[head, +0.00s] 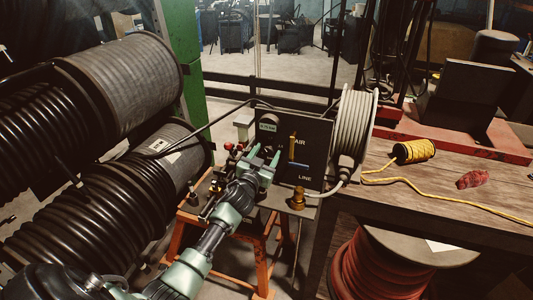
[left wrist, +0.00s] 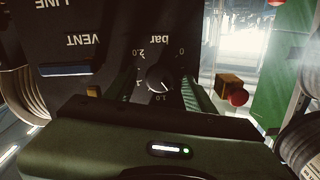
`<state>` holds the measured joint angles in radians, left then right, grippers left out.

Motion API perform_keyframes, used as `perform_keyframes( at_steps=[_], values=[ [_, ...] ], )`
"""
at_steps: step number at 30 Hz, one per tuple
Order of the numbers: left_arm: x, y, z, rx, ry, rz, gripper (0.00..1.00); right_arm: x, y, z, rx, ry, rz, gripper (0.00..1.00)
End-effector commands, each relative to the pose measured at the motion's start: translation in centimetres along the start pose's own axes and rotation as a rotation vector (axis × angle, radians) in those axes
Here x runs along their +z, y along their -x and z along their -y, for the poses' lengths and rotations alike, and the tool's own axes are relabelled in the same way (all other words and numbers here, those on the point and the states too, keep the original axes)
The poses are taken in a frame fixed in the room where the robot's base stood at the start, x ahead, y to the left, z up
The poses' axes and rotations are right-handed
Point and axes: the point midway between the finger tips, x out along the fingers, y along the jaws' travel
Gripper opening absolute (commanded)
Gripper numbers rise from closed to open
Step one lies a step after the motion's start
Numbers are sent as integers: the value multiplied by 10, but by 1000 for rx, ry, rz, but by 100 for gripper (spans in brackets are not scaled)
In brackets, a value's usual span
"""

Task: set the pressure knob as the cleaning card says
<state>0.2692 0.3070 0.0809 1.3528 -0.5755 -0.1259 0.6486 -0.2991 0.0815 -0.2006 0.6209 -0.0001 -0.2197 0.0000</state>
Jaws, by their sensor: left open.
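My left gripper (left wrist: 160,92) is open, with one finger on either side of the knob; contact cannot be told. In the head view my left gripper (head: 266,158) is in front of the panel (head: 315,135) and hides the knob. A white label (head: 158,144) is on the lower hose roll; its text is unreadable, and I cannot tell whether it is the cleaning card.
The panel has a blue lever (left wrist: 65,69) by VENT and a yellow handle (head: 292,147). A brass fitting (head: 297,197) stands in front.

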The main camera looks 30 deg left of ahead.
Motion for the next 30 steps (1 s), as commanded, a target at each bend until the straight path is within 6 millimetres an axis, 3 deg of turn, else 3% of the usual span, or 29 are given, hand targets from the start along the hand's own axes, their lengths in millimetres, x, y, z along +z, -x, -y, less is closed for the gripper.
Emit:
perform_keyframes(
  at_steps=[6, 12, 23, 30],
  values=[
    [0, 0, 0, 0, 0, 0, 52, 0, 0, 0, 1, -1, 0, 36],
    [0, 0, 0, 0, 0, 0, 0, 0, 0, 0, 1, -2, 0, 36],
    [1, 0, 0, 1, -55, 0, 0, 1, -2, 0, 0, -2, 1, 36],
    [1, 0, -1, 0, -210, -2, 0, 1, -6, 0, 0, -1, 2, 36]
  ],
)
